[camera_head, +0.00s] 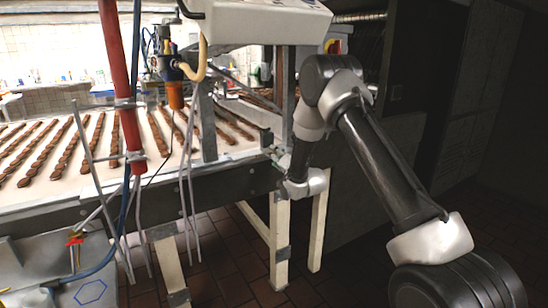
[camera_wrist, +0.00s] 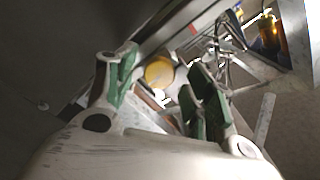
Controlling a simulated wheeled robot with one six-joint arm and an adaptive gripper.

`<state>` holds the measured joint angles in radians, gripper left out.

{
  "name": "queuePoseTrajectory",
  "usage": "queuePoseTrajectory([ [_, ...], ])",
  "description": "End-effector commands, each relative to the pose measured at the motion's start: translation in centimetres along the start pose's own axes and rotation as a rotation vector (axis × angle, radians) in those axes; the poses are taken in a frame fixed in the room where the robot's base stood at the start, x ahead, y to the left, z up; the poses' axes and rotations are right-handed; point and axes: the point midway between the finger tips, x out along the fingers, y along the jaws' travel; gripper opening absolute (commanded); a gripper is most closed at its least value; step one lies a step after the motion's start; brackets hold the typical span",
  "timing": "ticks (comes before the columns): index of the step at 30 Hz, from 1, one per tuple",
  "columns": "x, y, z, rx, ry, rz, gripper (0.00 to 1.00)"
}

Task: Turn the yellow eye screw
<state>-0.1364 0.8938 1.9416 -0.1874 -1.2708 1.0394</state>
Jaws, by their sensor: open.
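A round yellow part (camera_wrist: 159,72), which looks like the yellow eye screw, shows in the wrist view beside a grey metal rail. It lies between my two green-padded fingers as seen from the wrist. I cannot tell how far it is from the fingertips, and no contact shows. My gripper (camera_wrist: 163,77) is open, with one finger on each side of the yellow part in the picture. In the head view my gripper (camera_head: 273,153) is at the conveyor's right end, by the frame. The yellow part cannot be made out there.
The conveyor belt (camera_head: 80,174) carries rows of brown bars. A red hose (camera_head: 117,85) and a control box (camera_head: 262,22) stand above it. A grey machine (camera_head: 45,268) is at lower left. The tiled floor (camera_head: 225,265) shows below.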

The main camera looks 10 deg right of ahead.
Motion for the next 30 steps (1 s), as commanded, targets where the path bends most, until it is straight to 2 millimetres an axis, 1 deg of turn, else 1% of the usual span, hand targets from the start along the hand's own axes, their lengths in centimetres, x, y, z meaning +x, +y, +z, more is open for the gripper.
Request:
queuePoseTrajectory([
  [1,0.53,-0.01,0.01,0.000,0.001,-0.001,0.53],
  [4,1.18,0.06,0.03,0.000,0.000,0.001,0.53],
  [12,1.39,0.05,0.00,-0.001,0.000,0.002,0.53],
  [14,1.39,0.05,-0.01,-0.001,0.000,0.002,0.44],
  [15,1.38,0.05,-0.01,-0.001,0.000,0.002,0.37],
  [20,1.37,0.05,-0.02,-0.001,0.000,0.002,0.07],
  [30,1.36,0.08,-0.01,-0.036,0.000,0.002,0.07],
])
